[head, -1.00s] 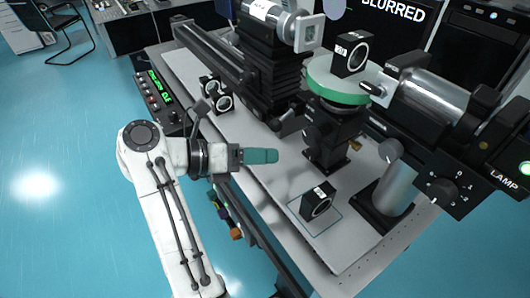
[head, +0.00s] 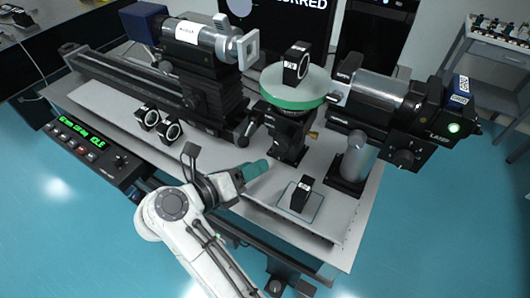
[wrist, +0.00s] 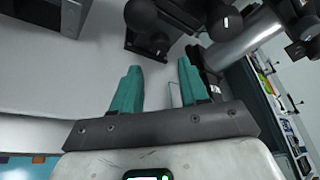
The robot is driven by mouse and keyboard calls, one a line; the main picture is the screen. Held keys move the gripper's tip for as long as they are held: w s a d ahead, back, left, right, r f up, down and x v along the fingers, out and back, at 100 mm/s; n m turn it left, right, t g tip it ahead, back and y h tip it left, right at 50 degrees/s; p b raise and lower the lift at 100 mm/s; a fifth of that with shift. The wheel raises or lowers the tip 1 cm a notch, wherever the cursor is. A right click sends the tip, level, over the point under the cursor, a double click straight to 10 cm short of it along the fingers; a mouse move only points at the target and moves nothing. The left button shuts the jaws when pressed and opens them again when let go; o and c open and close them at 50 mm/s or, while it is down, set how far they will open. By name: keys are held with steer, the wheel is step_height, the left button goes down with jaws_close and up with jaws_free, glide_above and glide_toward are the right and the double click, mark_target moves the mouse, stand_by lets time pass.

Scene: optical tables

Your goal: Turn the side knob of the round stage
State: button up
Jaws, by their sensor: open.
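The round stage (head: 293,97) has a green-rimmed disc on a dark post and carries a black ring mount (head: 296,64). My gripper (head: 266,165), with teal fingers, is below and left of the stage post, apart from both knobs. In the wrist view my gripper (wrist: 158,67) is open with nothing between the fingers. Dark rounded knobs (wrist: 140,15) lie beyond the fingertips; I cannot tell surely which is the side knob.
Two black ring mounts (head: 158,124) stand on the table's left part. Another mount (head: 302,195) stands on an outlined square in front. The lamp housing (head: 385,95), on a grey post, is right of the stage. A control box (head: 90,145) sits at the left edge.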

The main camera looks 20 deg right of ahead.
mark_target(278, 155)
steer(key=p+x, duration=0.1)
steer(key=x, duration=0.6)
steer(key=shift+w+d+f, duration=0.1)
steer(key=shift+d+f, duration=0.05)
steer(key=shift+d, duration=0.25)
steer(key=c, duration=0.8)
steer(key=shift+o, duration=0.2)
steer(key=shift+f+m, duration=0.1)
steer(key=shift+m, duration=0.2)
steer(key=o, duration=0.8)
steer(key=shift+c, duration=0.2)
steer(key=b+v, duration=0.3)
steer(key=v, duration=0.8)
steer(key=shift+d+r, duration=0.15)
steer(key=shift+r, duration=0.1)
